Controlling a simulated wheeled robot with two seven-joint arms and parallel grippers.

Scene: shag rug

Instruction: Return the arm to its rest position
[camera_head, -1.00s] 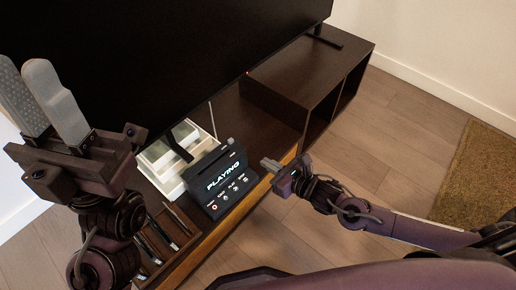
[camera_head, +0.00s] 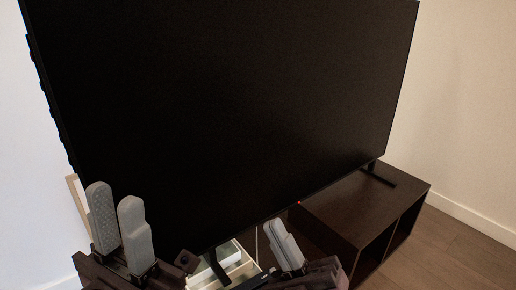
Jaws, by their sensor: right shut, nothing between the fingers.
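My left gripper (camera_head: 115,197) stands upright at the lower left in the head view, in front of the television's lower left part. Its two grey fingers point up with a gap between them, and nothing shows in the gap. My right gripper (camera_head: 275,226) is at the bottom centre, its grey fingers together, pointing up and slightly left with nothing between them. It appears in front of the dark cabinet and the lower edge of the television. Most of both arms is out of view.
A large black television (camera_head: 230,110) fills the middle. Its foot rests on a dark wooden cabinet (camera_head: 357,212) with open compartments at the right. A pale tray (camera_head: 236,268) shows at the bottom between my grippers. Bare floor (camera_head: 465,250) lies at the lower right.

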